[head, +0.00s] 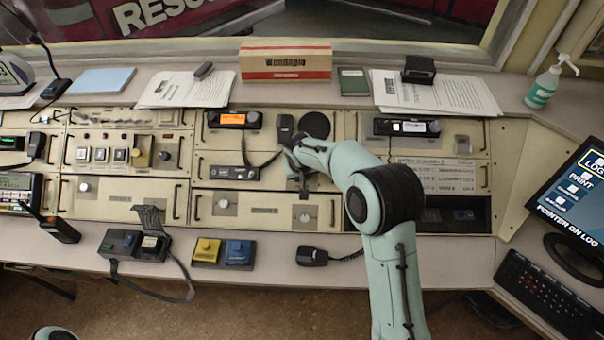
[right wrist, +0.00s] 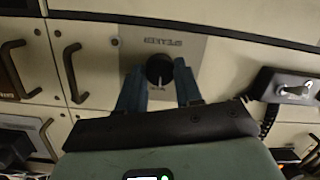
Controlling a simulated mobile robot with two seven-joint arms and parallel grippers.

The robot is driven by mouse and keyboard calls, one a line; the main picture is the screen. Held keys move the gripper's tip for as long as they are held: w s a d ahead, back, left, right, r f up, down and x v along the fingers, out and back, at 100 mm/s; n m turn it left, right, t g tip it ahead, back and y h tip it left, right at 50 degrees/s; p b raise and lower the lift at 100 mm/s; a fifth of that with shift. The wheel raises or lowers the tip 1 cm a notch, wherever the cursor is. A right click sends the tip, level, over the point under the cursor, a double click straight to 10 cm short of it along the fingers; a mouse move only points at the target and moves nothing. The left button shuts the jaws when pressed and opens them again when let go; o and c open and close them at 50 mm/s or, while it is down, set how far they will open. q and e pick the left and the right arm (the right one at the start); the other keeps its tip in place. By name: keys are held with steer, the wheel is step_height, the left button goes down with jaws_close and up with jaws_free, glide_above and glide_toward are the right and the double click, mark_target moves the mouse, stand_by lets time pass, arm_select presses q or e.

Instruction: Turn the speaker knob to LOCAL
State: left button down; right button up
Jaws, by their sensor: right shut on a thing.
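The speaker knob (right wrist: 159,70) is a round black knob with a white pointer mark, on a grey plate (right wrist: 190,48) lettered SPEAKER, which appears upside down in the right wrist view. The pointer mark faces the bottom of that picture, near small lettering I cannot read. My right gripper (right wrist: 157,78) has its two blue fingers on either side of the knob and is shut on it. In the head view my right gripper (head: 301,178) is at the middle of the console and hides the knob. My left gripper is out of view.
Metal handles (right wrist: 70,72) stick out of the panels nearby. Another microphone (head: 312,256) lies on the front desk ledge.

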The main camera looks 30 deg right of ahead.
steer(key=n, duration=0.5)
steer(key=shift+a+h, duration=0.15)
steer(key=shift+h, duration=0.25)
steer(key=n+h, duration=0.1)
steer(key=n, duration=0.4)
steer(key=shift+a, duration=0.1)
steer(key=shift+n, duration=0.3)
steer(key=o, duration=0.8)
steer(key=shift+c, duration=0.2)
steer(key=v, duration=1.3)
steer(key=shift+r, duration=0.2)
steer(key=shift+w+a, duration=0.1)
